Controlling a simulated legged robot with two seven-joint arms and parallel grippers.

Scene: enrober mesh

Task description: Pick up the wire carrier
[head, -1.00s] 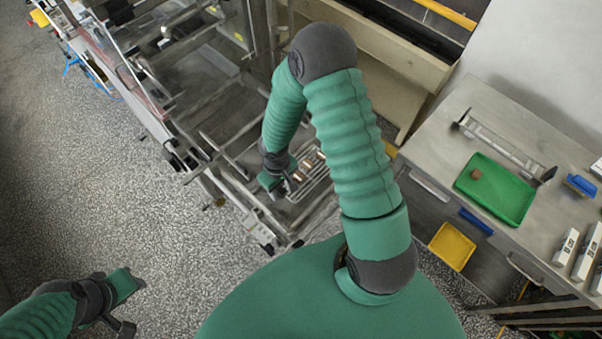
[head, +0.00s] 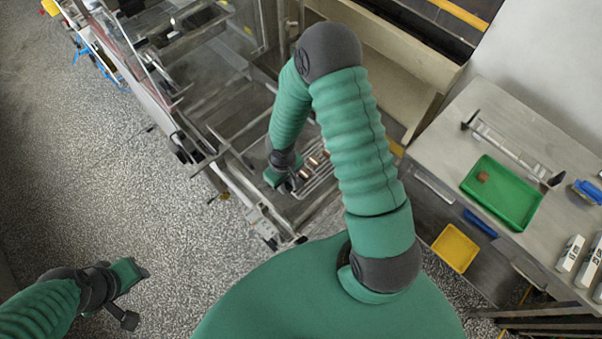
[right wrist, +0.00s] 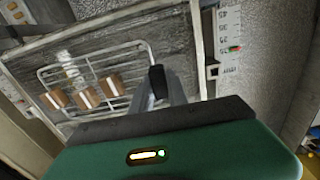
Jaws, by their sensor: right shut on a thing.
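The wire carrier (right wrist: 97,62) is a thin bright wire rack with 3 brown blocks (right wrist: 86,98) on it. It lies over the machine's grey bed in the right wrist view; whether it touches the bed I cannot tell. In the head view the carrier (head: 322,172) shows partly behind my right arm. My right gripper (right wrist: 160,84) is shut on the carrier's edge at its near right corner; in the head view the gripper (head: 292,184) sits at the carrier's left side. My left gripper (head: 138,295) is at lower left over the floor, away from the carrier, its fingers apart and empty.
The machine's metal frame (head: 240,185) surrounds the carrier area. At right, a steel bench (head: 450,130) holds a green tray (head: 515,205) with a brown block, a metal rack (head: 510,150) and a blue item (head: 586,190). A yellow bin (head: 455,248) is below.

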